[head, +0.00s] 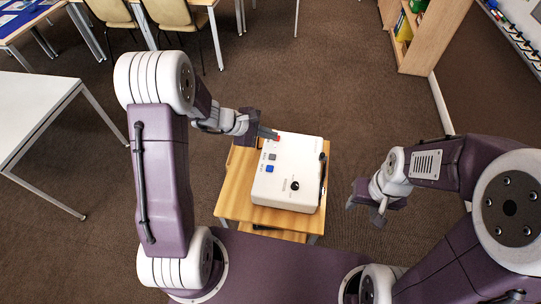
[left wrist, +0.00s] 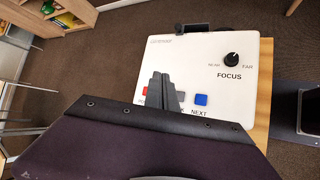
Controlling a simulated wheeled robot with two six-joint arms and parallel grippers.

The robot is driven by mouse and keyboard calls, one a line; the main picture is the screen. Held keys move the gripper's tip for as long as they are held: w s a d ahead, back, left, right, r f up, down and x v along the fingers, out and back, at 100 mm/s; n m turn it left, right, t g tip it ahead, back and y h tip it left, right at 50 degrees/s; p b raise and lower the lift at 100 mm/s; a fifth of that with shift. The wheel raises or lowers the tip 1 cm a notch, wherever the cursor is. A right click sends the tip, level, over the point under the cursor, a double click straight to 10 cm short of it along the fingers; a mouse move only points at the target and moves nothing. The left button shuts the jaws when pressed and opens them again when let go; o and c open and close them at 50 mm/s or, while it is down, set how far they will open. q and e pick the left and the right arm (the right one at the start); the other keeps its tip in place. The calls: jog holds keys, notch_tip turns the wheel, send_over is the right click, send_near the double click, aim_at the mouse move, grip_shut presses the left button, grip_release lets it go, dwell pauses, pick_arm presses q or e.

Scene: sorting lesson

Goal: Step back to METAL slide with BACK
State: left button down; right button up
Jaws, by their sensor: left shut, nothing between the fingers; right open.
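A white projector box (head: 295,175) lies on a small wooden table; it also shows in the left wrist view (left wrist: 215,60). Its red button (head: 277,138), grey button (head: 272,156) and blue button (head: 270,169) form a row along one edge. In the left wrist view the grey button (left wrist: 180,96) is partly hidden by my fingers, and only the end of its label shows. My left gripper (head: 272,134) is shut and empty, by the red-button end; I cannot tell whether it touches the box. My right gripper (head: 366,203) is open and empty, right of the table.
A black focus knob (left wrist: 232,59) stands on the box top. The wooden table (head: 236,185) has a bare strip left of the box. A white table (head: 30,105) is at left, chairs (head: 172,14) and a bookshelf (head: 437,35) at the back. Carpet is clear between. No projected picture shows.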

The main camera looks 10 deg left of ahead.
aim_at(270, 157)
pick_arm(q)
notch_tip(270, 157, down, 9)
jog(key=b, duration=0.6)
jog(key=shift+w+a+r+b, duration=0.15)
jog(key=shift+b, duration=0.25)
dwell(1.5)
jog(key=shift+f+b, duration=0.55)
jog(key=shift+b, duration=0.25)
jog(key=shift+f+b, duration=0.4)
jog(key=shift+b, duration=0.2)
jog(key=shift+r, duration=0.1)
dwell(0.5)
jog(key=shift+r+p, duration=0.6)
jog(key=shift+r, duration=0.15)
